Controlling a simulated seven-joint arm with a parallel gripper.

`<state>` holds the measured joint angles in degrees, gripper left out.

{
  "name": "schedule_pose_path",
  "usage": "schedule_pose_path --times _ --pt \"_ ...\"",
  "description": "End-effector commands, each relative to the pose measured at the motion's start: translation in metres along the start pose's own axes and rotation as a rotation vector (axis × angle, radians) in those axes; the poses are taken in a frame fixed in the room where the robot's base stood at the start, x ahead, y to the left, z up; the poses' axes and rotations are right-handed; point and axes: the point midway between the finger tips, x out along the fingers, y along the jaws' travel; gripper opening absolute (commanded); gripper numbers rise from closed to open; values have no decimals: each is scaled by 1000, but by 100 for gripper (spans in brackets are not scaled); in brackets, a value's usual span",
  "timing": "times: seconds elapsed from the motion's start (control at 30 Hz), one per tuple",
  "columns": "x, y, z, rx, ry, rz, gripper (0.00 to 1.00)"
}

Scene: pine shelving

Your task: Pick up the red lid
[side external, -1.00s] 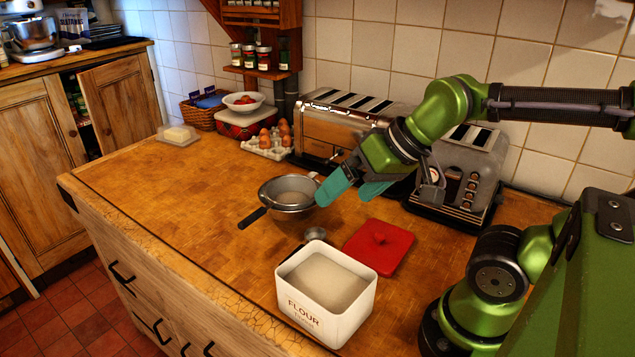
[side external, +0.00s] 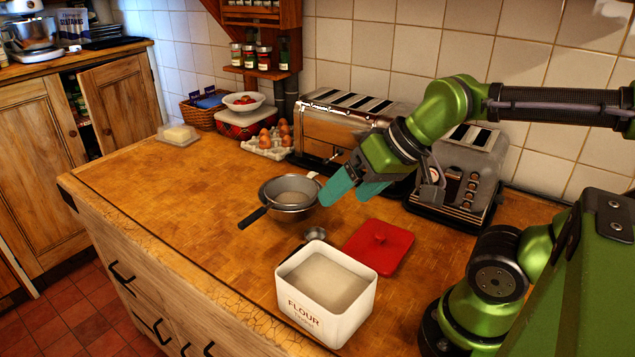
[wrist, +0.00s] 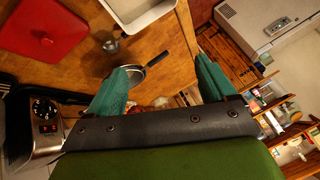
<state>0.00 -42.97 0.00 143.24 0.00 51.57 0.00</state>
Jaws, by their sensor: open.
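The red lid (side external: 379,246) lies flat on the wooden worktop, with a small knob on top, just behind and right of the flour tin. In the wrist view the red lid (wrist: 42,38) is at the upper left, off to the side of my fingers. My gripper (side external: 352,190) is open and empty, with teal fingers. It is above the worktop, behind the lid and to its left in the side view, near the sieve. In the wrist view my gripper (wrist: 165,82) has its two fingers apart with nothing between them held.
The white flour tin (side external: 327,317) stands open in front of the lid. A metal scoop (side external: 314,236) and a sieve (side external: 290,192) lie to the left. Two toasters (side external: 330,137) (side external: 470,180) stand along the tiled wall. The worktop's left part is mostly clear.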

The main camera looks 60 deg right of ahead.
Motion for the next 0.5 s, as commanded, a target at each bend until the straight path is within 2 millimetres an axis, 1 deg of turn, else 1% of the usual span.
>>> schedule_pose_path --times 0.03,0.17,0.43,0.5 --pt "0 0 0 0 0 0 76" --pt "0 0 0 0 0 0 56" --pt "0 0 0 2 1 1 55" --pt "3 6 -2 22 -7 18 55"
